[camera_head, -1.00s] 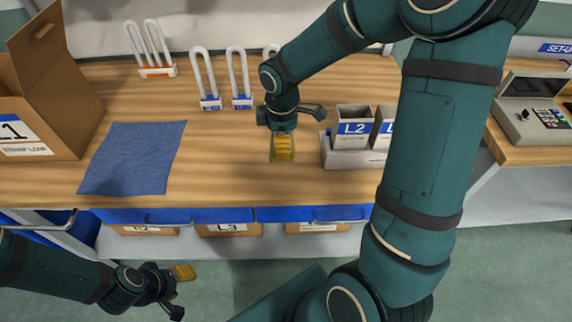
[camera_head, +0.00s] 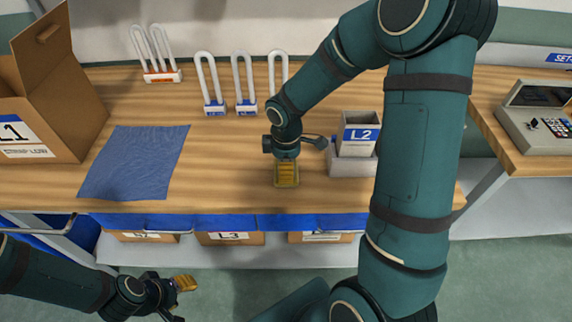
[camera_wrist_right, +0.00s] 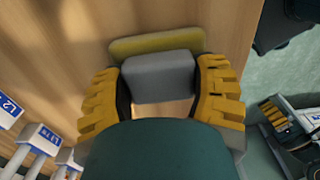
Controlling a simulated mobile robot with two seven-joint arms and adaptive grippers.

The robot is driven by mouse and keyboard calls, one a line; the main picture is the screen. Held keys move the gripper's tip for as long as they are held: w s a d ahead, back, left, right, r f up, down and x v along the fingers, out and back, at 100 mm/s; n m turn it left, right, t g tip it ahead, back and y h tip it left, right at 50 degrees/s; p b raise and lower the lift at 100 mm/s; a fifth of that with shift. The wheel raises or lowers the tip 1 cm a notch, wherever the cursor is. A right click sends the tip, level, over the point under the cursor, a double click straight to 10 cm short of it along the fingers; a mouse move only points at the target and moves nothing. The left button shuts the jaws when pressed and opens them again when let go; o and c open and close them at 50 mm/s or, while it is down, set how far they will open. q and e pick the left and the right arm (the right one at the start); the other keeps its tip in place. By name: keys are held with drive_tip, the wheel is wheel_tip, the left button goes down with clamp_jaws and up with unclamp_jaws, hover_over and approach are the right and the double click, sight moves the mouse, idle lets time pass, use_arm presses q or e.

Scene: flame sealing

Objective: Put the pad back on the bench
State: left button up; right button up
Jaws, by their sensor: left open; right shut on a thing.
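The pad (camera_wrist_right: 158,78) shows in the right wrist view as a grey block with a dull yellow layer along its far side. My right gripper (camera_wrist_right: 162,95) is shut on it, with a yellow finger on each side. In the head view my right gripper (camera_head: 286,174) points down over the bench (camera_head: 228,170), near its front edge; the pad is hidden there behind the fingers. I cannot tell whether the pad touches the wood. My left gripper (camera_head: 182,296) is open and empty, low in front of the bench, and also shows in the right wrist view (camera_wrist_right: 283,125).
A blue cloth (camera_head: 135,162) lies left of my right gripper, with bare wood between. A cardboard box (camera_head: 75,110) stands at the left. White loop-topped holders (camera_head: 243,85) stand at the back. An L2 bin (camera_head: 359,136) in a grey holder stands close to the right.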

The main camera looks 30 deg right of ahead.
drive_tip(key=o, duration=1.2)
drive_tip(key=shift+c, duration=0.2)
drive_tip(key=shift+r+p, duration=0.25)
drive_tip(key=shift+p, duration=0.05)
wheel_tip(320, 180, up, 12)
drive_tip(key=p, duration=0.3)
drive_tip(key=shift+f, duration=0.1)
